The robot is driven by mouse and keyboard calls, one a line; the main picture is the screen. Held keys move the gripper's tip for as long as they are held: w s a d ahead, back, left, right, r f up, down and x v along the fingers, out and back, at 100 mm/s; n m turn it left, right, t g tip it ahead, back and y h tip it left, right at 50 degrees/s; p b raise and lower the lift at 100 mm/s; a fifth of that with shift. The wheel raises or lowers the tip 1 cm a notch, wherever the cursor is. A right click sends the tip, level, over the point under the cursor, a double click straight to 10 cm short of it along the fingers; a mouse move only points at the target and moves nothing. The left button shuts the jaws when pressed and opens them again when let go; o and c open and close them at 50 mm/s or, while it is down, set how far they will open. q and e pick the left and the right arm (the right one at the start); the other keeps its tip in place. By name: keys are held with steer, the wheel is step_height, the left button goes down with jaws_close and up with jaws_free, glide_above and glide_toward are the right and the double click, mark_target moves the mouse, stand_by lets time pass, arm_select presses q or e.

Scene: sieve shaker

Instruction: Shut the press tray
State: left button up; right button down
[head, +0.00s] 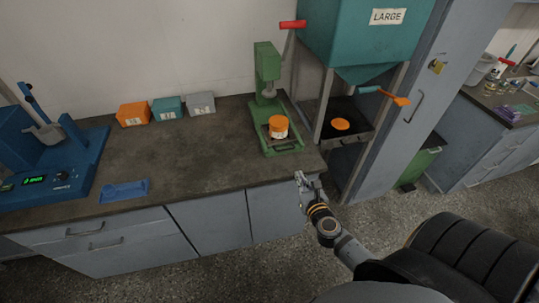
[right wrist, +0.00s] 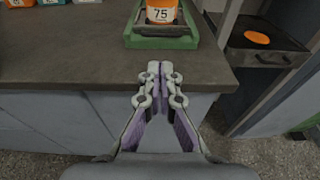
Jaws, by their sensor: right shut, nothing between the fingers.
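The green press (head: 267,62) stands near the right front of the bench. Its low green tray (head: 287,149) lies at the front, close to the bench edge, and its front also shows in the right wrist view (right wrist: 150,43). How far the tray is pulled out is hard to tell. An orange-and-white jar (head: 278,127) stands upright on it, under the press head; the right wrist view shows the jar's label "75" (right wrist: 161,14). My right gripper (head: 300,176) is shut and empty, in front of the bench edge and apart from the tray (right wrist: 160,68). My left gripper is not in view.
A teal hopper marked LARGE (head: 365,35) stands right of the press, above a dark tray with an orange disc (head: 341,124). A blue machine (head: 45,150), small bins (head: 167,108) and a blue scoop (head: 125,190) are left. The bench middle (head: 195,155) is clear.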

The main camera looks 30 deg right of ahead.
steer(key=w+d, duration=0.2)
glide_toward(287, 150)
steer(key=x, duration=0.6)
steer(key=shift+s+f, duration=0.1)
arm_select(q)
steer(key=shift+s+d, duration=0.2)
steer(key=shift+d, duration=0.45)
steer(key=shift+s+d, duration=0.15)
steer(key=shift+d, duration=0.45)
arm_select(e)
steer(key=shift+w+d, duration=0.1)
steer(key=shift+w, duration=0.35)
